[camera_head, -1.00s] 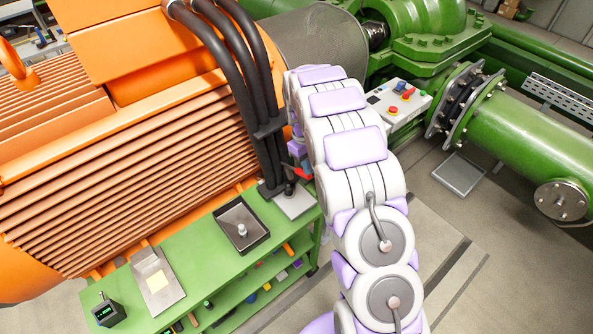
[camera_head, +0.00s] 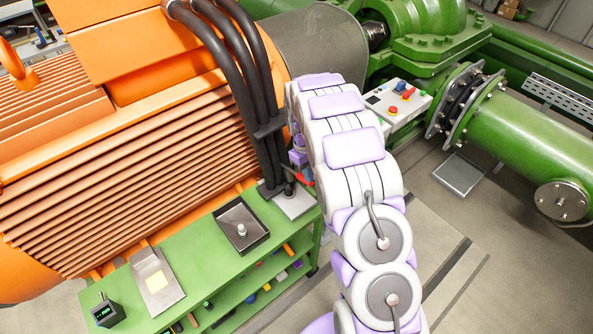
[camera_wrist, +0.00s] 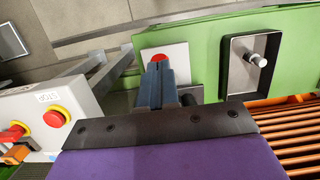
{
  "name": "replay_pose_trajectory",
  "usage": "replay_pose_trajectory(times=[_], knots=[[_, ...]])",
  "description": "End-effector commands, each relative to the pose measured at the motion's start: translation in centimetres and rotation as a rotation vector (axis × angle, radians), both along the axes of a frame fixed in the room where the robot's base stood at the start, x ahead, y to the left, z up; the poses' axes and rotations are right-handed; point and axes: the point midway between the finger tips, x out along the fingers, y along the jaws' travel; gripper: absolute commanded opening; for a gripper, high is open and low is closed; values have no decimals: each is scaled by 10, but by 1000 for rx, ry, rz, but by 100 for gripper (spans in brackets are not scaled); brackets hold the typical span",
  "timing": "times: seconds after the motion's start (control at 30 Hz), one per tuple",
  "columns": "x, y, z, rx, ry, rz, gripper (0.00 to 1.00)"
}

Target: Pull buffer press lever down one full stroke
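The buffer press stands on a pale plate (camera_head: 297,205) at the right end of the green bench, beside the thick black hoses. Its red lever end (camera_head: 306,179) shows just left of my arm. In the wrist view the red knob (camera_wrist: 160,58) is at the tips of my gripper (camera_wrist: 158,76), over the pale plate (camera_wrist: 201,64). The two dark fingers lie close together and look shut. I cannot tell whether they touch the knob or only sit above it. The rest of the lever is hidden behind the fingers; my gripper is mostly hidden in the head view.
A black tray (camera_head: 262,236) with a small pale-topped part stands left of the press on the green bench (camera_head: 204,262). A control box with red buttons (camera_head: 397,103) is right of my arm. The orange motor (camera_head: 110,180) rises behind.

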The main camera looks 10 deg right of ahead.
Motion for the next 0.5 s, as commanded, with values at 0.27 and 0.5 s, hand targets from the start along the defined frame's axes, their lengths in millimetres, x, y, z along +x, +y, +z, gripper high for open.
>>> replay_pose_trajectory(times=[0.27, 0.5], knots=[[-1, -1, -12, 0, -2, 0, 0], [-2, -2, -21, 0, -2, 0, 0]])
